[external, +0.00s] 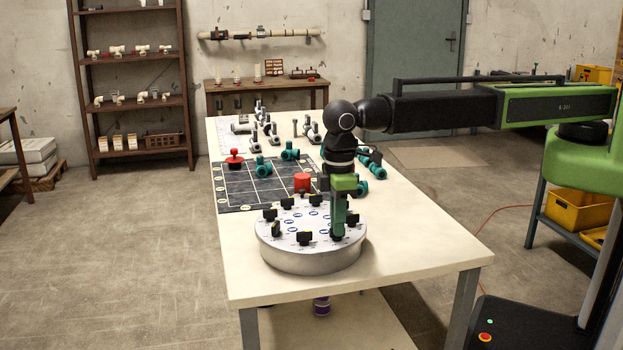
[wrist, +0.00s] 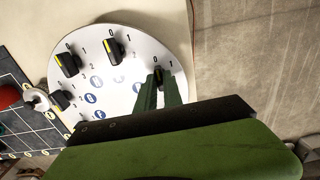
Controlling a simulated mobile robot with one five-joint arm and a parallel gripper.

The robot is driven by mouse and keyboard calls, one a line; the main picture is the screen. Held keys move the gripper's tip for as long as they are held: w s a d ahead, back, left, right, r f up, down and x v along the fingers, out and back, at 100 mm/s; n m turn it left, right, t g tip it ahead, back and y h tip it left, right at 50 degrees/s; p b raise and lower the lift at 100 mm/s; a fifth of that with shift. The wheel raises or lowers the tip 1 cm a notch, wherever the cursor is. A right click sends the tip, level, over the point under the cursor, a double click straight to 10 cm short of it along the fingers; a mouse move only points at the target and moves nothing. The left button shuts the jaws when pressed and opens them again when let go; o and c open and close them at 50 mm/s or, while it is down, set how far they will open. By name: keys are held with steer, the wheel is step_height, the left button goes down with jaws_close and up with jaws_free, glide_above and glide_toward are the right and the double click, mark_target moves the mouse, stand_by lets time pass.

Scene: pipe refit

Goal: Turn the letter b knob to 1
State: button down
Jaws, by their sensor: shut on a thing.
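A round grey knob panel (external: 312,262) lies on the table's near end, with several black knobs around its rim and blue oval labels inside. My gripper (external: 338,232) points down at the panel's right side, shut on one black knob. In the wrist view my gripper's green fingers (wrist: 160,92) are around that knob (wrist: 159,74), which they partly hide. A "1" shows beside it. The blue labels are too small to read, so I cannot tell which letter this knob has. Two other knobs, the top one (wrist: 115,49) and the left one (wrist: 67,63), have yellow pointer marks.
A dark grid board (external: 262,186) lies behind the panel, with a red knobbed piece (external: 234,158), a red cylinder (external: 302,182) and teal pipe fittings (external: 264,166) on or near it. Grey fittings stand farther back. The table's right front (external: 425,250) is clear.

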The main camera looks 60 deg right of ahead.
steer(key=shift+m, duration=0.3)
steer(key=m, duration=1.1)
steer(key=shift+s, duration=0.1)
stand_by(0.6)
steer(key=c, duration=1.5)
jaws_free()
